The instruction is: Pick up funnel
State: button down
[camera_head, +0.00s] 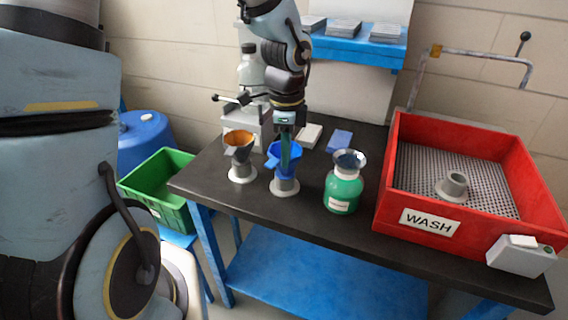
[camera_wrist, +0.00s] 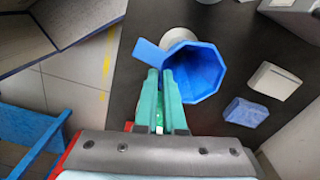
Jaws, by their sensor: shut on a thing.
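A blue funnel (camera_head: 284,158) sits upright in a grey stand (camera_head: 285,187) on the dark bench. It also shows in the wrist view (camera_wrist: 197,70), with its wide mouth facing the camera and a flat tab at its left. My gripper (camera_head: 285,163) reaches down from above, its green fingers shut on the funnel's near rim. In the wrist view the fingers (camera_wrist: 166,86) meet at the wall of the funnel. A second funnel, orange inside (camera_head: 239,140), sits in its own grey stand to the left. Another funnel, grey (camera_head: 349,160), rests in the neck of a green bottle to the right.
A red WASH tray (camera_head: 428,222) with a grate and an empty grey stand (camera_head: 454,186) is at the right. A white box (camera_head: 521,255) sits at the bench's front corner. White and blue blocks (camera_head: 339,140) lie behind. A green crate (camera_head: 158,190) is at the left.

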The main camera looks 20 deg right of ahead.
jog(key=shift+r, duration=0.1)
dwell(0.8)
notch_tip(320, 180, up, 15)
jog(key=p, duration=0.4)
dwell(0.4)
